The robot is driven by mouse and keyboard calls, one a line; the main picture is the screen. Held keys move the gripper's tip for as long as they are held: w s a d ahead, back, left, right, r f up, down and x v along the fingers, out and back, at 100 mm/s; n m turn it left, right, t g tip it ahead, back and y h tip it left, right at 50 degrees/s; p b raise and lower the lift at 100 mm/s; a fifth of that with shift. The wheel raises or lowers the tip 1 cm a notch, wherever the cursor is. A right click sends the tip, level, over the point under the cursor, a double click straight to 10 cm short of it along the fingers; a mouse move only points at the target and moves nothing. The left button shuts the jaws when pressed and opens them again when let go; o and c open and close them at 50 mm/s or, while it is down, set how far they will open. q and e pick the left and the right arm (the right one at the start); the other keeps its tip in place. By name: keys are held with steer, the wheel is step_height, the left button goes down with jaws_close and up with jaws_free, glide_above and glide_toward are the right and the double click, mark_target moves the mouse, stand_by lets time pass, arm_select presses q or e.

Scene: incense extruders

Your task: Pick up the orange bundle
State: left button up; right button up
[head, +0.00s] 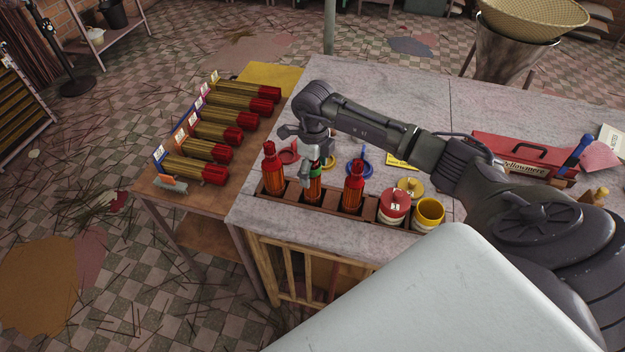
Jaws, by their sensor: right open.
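Several bundles of thin tan sticks with red ends lie in a row on the wooden side table (165,212) at the left. I cannot tell for sure which bundle is the orange one. My left gripper is out of view.
The wooden rack (273,202) also holds orange-red bottles (271,170) and (354,187), a red-lidded jar (394,205) and a yellow cup (429,213). A red toolbox (520,155) stands on the grey worktop (375,80). The worktop's back part is clear.

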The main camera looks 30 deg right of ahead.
jaws_close()
stand_by(0.4)
